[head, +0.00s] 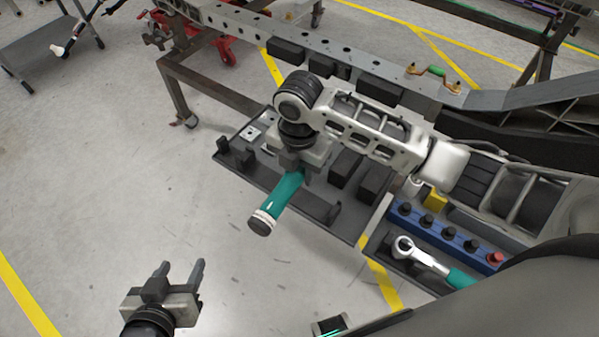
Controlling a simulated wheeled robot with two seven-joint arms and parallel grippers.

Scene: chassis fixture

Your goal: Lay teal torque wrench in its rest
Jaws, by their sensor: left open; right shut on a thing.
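A teal tool (283,197) with a silver ring and dark end cap, seemingly the torque wrench, is held in my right gripper (295,163). Its handle slants down and left over the near edge of a dark fixture board (250,180); its other end is hidden by the gripper and arm. I cannot tell whether the tool touches the board. My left gripper (181,268) is open and empty over the floor at lower left.
A tray at right holds a blue socket rail (452,235) and a second teal-handled ratchet wrench (424,258). Dark blocks (346,166) stand on the board. A long steel chassis rail (330,50) runs behind it. The floor at left is clear.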

